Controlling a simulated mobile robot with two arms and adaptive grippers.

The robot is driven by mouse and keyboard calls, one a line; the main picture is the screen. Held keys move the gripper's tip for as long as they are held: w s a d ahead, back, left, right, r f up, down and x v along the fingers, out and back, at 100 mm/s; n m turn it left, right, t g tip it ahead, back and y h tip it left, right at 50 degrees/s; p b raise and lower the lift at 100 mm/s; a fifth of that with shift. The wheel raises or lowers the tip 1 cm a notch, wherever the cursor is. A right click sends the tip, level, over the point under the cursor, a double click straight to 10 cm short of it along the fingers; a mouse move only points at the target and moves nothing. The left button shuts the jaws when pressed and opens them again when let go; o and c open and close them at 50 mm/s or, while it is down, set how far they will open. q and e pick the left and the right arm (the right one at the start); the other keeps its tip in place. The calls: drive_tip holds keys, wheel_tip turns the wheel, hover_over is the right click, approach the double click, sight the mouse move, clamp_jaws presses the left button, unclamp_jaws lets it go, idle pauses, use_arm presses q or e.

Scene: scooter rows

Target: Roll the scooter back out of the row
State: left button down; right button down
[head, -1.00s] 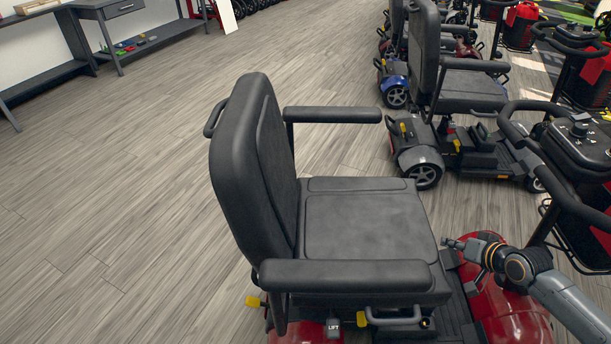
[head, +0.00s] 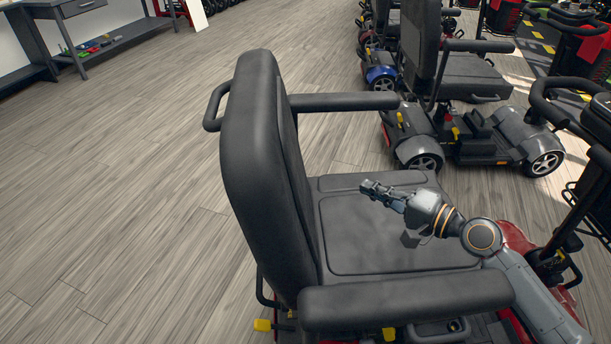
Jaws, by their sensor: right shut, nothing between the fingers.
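A red scooter (head: 515,236) with a black padded seat (head: 390,235) and a tall backrest (head: 262,165) stands close in front of me. A black handle bar (head: 214,106) sticks out from the rear of the backrest. The scooter's steering column is at the right edge, and much of its red body is hidden under the seat and my arm. My right gripper (head: 372,190) is above the seat, between the two armrests, pointing left toward the backrest. It is shut and empty, apart from the handle bar. My left gripper is not in view.
A grey scooter (head: 475,135) stands beyond this one, with a blue one (head: 380,75) and more in the row behind. Open wooden floor (head: 120,190) lies to the left, behind the backrest. A workbench (head: 65,15) stands at the far left wall.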

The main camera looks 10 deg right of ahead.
drive_tip(key=s+a+p+x, duration=0.1)
drive_tip(key=a+x, duration=0.1)
drive_tip(key=x, duration=1)
drive_tip(key=shift+a, duration=0.45)
drive_tip(key=shift+a, duration=0.1)
